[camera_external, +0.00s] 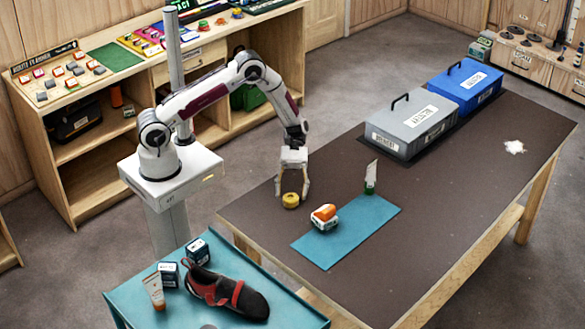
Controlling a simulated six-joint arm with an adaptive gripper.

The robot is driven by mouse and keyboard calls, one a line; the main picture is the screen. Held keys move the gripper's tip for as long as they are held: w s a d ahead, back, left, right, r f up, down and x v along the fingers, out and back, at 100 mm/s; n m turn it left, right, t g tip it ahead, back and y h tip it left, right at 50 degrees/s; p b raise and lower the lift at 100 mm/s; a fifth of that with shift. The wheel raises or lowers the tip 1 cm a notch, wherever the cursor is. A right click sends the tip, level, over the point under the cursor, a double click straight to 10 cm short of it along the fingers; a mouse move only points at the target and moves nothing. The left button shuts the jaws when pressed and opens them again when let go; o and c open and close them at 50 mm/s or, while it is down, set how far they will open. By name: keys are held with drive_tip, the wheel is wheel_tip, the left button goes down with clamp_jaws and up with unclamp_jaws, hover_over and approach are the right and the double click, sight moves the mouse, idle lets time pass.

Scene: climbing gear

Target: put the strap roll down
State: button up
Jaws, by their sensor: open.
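The strap roll, which I take to be the small yellow roll (290,200), rests on the dark table top (330,165) near its left edge. My gripper (292,190) points down right over it. Its fingers are open, one on each side of the roll's upper part. Whether a finger touches the roll is too small to tell.
A teal mat (375,219) to the right holds an orange-and-white item (324,217) and a green-and-white tube (370,180). Grey (411,125) and blue (465,85) boxes stand at the back. A teal side table (215,245) holds a shoe (227,292). The table's right side is mostly clear.

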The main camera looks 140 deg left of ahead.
drive_tip(key=v, duration=1)
drive_tip(key=shift+s+a+r, duration=0.15)
drive_tip(key=shift+a+r, duration=0.05)
drive_tip(key=shift+a, duration=0.05)
idle(0.5)
